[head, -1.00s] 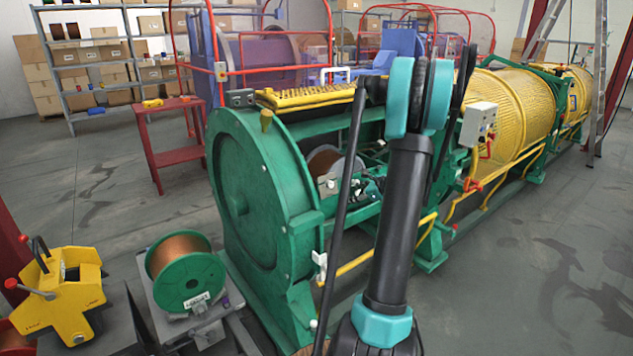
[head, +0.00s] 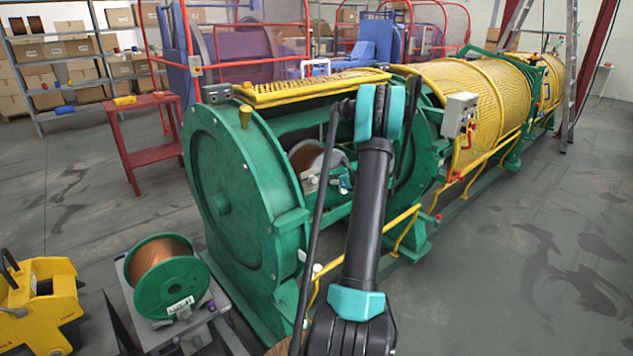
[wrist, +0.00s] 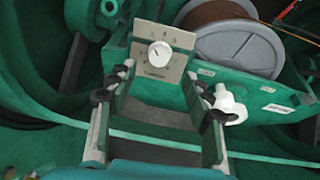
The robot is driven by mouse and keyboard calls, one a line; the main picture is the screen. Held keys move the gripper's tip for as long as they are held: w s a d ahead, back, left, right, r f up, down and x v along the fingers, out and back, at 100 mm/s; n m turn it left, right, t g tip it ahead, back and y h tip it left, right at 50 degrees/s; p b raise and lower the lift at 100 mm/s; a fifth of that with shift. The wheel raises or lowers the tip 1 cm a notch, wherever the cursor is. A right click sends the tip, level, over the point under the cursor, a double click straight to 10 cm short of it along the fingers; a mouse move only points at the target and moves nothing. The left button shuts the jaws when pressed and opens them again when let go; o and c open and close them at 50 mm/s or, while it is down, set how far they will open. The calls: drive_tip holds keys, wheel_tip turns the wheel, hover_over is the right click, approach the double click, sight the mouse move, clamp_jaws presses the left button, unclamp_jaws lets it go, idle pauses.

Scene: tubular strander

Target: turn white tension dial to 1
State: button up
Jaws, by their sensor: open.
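The white round tension dial (wrist: 159,54) sits on a pale plate (wrist: 146,72) with small numerals around it and a label below, in the upper middle of the wrist view. The numerals and the dial's pointer setting are too small to read surely. My gripper (wrist: 160,78) is open and empty, its two fingers spread left and right just below the dial in the picture. The fingertips reach up towards the plate's lower corners; I cannot tell whether they touch it. In the head view the dial and gripper are not discernible; my arm covers part of the machine.
The white lever-like fitting (wrist: 228,104) lies close to my right finger. A copper-wound spool (wrist: 235,45) sits behind the plate. The green strander (head: 225,200) and its yellow rail (head: 400,228) surround the workspace. A green-flanged spool (head: 167,287) stands front left; floor at right is clear.

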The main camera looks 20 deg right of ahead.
sight(315, 180)
drive_tip(key=x, duration=0.7)
drive_tip(key=shift+w+a+f, duration=0.1)
drive_tip(key=shift+w+f, duration=0.1)
drive_tip(key=shift+w, duration=0.1)
drive_tip(key=c, duration=1.2)
